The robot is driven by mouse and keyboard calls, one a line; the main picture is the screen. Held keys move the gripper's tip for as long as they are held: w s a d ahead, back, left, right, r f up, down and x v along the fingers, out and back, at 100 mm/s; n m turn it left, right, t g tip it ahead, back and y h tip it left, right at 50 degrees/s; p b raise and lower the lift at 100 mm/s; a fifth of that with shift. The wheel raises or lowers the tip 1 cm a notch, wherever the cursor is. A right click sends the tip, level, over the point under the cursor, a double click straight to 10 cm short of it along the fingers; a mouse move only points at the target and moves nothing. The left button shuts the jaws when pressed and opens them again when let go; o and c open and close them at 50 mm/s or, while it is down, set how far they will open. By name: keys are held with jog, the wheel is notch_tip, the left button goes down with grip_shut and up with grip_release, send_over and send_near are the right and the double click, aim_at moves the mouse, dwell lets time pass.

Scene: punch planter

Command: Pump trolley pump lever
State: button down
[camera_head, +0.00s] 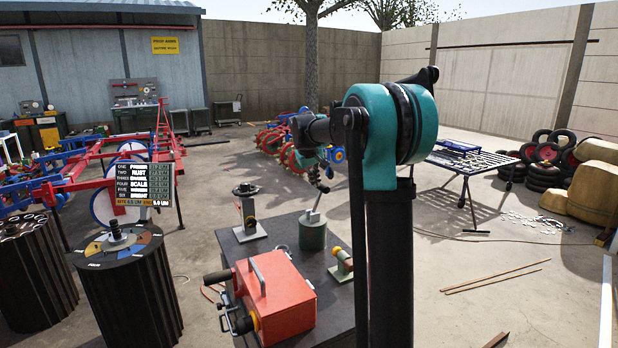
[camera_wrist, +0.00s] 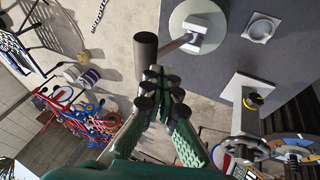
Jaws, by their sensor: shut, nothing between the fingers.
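The pump, a green cylinder (camera_head: 313,236) with a pale top, stands on a dark trolley top (camera_head: 283,243). Its thin lever (camera_head: 317,205) rises at a tilt. In the wrist view the pump's round top (camera_wrist: 186,14) is at the upper middle, and the lever ends in a dark cylindrical grip (camera_wrist: 145,52). My gripper (camera_wrist: 162,74) is shut and empty, its fingertips close beside that grip; I cannot tell whether they touch. In the head view my gripper (camera_head: 319,183) is just above the lever, partly hidden by my arm.
A red box (camera_head: 276,300) with handles sits at the trolley's front. A grey stand (camera_head: 247,214) and a small green fitting (camera_head: 342,263) are also on the trolley top. A dark ribbed drum (camera_head: 130,295) stands to the left.

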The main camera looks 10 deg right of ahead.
jog(key=shift+w+d+f, duration=0.1)
jog(key=shift+d, duration=0.15)
jog(key=shift+w+d+f, duration=0.2)
jog(key=shift+d, duration=0.7)
